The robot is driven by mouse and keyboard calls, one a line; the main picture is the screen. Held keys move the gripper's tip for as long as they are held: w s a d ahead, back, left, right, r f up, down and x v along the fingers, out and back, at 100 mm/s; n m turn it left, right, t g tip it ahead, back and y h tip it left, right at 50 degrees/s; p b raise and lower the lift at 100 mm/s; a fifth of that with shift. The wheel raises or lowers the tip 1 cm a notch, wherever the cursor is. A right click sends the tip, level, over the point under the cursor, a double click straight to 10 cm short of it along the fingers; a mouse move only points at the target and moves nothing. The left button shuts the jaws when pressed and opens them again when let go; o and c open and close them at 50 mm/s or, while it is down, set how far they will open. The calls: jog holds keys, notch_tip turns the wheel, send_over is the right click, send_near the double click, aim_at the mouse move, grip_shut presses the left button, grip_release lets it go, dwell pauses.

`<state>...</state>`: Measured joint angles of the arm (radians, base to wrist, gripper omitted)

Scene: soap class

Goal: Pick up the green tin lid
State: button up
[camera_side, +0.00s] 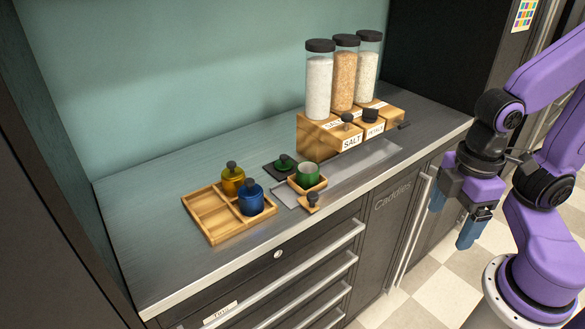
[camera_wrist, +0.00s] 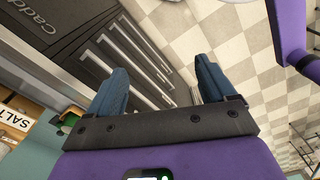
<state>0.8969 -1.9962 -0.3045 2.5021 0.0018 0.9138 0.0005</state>
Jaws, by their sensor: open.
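The green tin lid (camera_side: 285,162) has a dark knob and lies on a small dark square pad (camera_side: 271,171) on the counter. In front of it stands the open green tin (camera_side: 308,175) in a small wooden holder (camera_side: 293,184). My gripper (camera_side: 451,218) is out to the right, in front of the cabinets and well away from the lid. Its two blue fingers point down, apart and empty. In the wrist view the fingers (camera_wrist: 160,85) are spread over the cabinet fronts and floor. A green edge shows at the left there, but I cannot tell whether it is tin or lid.
A wooden tray (camera_side: 213,231) holds a yellow tin (camera_side: 233,180) and a blue tin (camera_side: 250,199), both lidded. Tall jars (camera_side: 344,76) stand on a wooden dispenser (camera_side: 312,137) at the back right. A small knobbed wooden piece (camera_side: 311,204) sits near the counter's front edge. The back left counter is clear.

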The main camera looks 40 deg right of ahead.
jog(key=w+a+r+m, duration=0.2)
jog(key=w+a+m, duration=0.2)
jog(key=w, duration=0.3)
jog(key=w+a+r+m, duration=0.2)
jog(key=w+a+m, duration=0.15)
jog(key=w, duration=0.45)
jog(key=w+a+r+m, duration=0.2)
jog(key=w+a+m, duration=0.1)
jog(key=w+m, duration=0.3)
jog(key=m+h, duration=0.2)
jog(key=m, duration=1.3)
send_over(284, 156)
jog(key=f, duration=1.1)
jog(key=shift+w+a+f, duration=0.1)
jog(key=shift+w+a, duration=0.25)
jog(key=shift+w, duration=0.05)
jog(key=shift+s+d+f, duration=0.15)
jog(key=shift+d+f, duration=0.05)
jog(key=shift+f, duration=1.1)
jog(key=shift+s+d+f, duration=0.15)
jog(key=shift+f, duration=1.15)
